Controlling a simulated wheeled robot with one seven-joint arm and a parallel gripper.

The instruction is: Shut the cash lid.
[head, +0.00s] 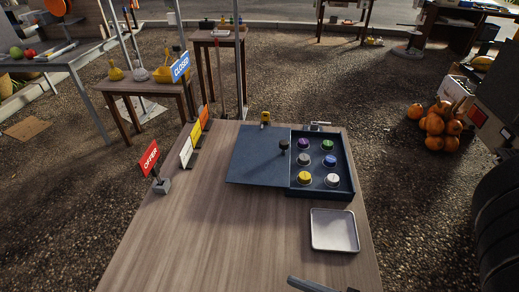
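The cash box (322,194) is a dark blue tray on the wooden table, right of the table's middle. It is uncovered, and several round pieces with coloured tops show in its compartments. Its lid (255,160) is a flat dark blue panel extending left of the box, with its right edge along the box's left side. A small black knob (284,145) stands near the lid's right edge. A dark bar (312,285) enters at the bottom edge of the head view; I cannot tell whether it is part of my gripper. No clear fingertips show.
A pale square tray (334,231) lies in front of the box. A small yellow object (265,119) stands behind the lid. A red OFFER sign (150,158) and coloured cards (187,152) line the table's left edge. The table's front left is clear.

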